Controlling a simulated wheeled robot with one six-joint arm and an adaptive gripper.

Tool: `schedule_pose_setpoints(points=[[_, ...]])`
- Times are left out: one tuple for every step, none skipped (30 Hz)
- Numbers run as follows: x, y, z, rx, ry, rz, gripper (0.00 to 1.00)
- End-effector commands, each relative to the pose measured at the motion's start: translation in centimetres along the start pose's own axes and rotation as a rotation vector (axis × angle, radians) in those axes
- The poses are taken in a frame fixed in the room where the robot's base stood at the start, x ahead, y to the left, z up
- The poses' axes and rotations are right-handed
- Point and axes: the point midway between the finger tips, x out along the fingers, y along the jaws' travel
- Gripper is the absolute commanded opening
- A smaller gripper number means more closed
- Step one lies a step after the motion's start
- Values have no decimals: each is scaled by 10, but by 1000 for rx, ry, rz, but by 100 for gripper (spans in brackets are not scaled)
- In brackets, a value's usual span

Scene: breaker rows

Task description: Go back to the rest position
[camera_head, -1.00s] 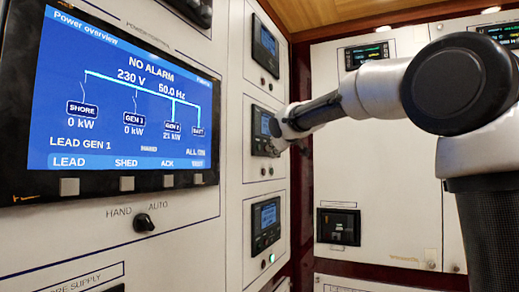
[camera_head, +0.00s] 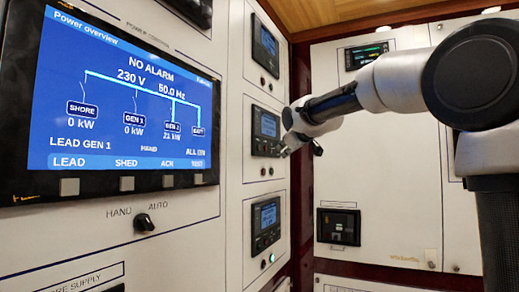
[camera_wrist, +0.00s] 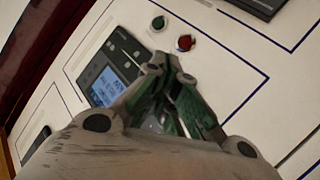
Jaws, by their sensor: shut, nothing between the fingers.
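My gripper (camera_head: 287,151) is in front of the narrow panel column at mid-height in the head view, its fingers pointing down and left. In the wrist view my gripper (camera_wrist: 166,60) is shut and empty, its fingertips together. Behind it is a controller with a lit screen (camera_wrist: 108,86), partly covered by the fingers. A red button (camera_wrist: 186,42) and a dark green button (camera_wrist: 158,22) sit on the white panel just beyond the fingertips. The fingers look apart from the panel, though the exact gap cannot be told.
A large blue power overview display (camera_head: 125,95) reads NO ALARM on the left panel. A HAND/AUTO selector (camera_head: 144,223) is below it. Controllers (camera_head: 265,130) line the column. A black breaker (camera_head: 338,226) is on the back cabinet. Free room lies before the cabinets.

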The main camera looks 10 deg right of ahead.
Motion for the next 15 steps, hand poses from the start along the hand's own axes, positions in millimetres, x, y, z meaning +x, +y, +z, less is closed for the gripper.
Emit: schedule_pose_setpoints(points=[[0, 0, 0, 0, 0, 0, 0], [0, 0, 0, 0, 0, 0, 0], [0, 0, 0, 0, 0, 0, 0], [0, 0, 0, 0, 0, 0, 0], [0, 0, 0, 0, 0, 0, 0], [0, 0, 0, 0, 0, 0, 0], [0, 0, 0, 1, 0, 0, 0], [0, 0, 0, 7, -1, 0, 0], [0, -1, 4, 22, -16, -5, 0], [0, -3, 9, 40, -36, -13, 0], [1, -7, 17, 57, -64, -23, 0], [2, -15, 33, 78, -108, -40, 0], [4, -22, 47, 94, -146, -55, 0], [4, -30, 64, 112, -190, -71, 0], [0, -42, 90, 139, -257, -94, 0]])
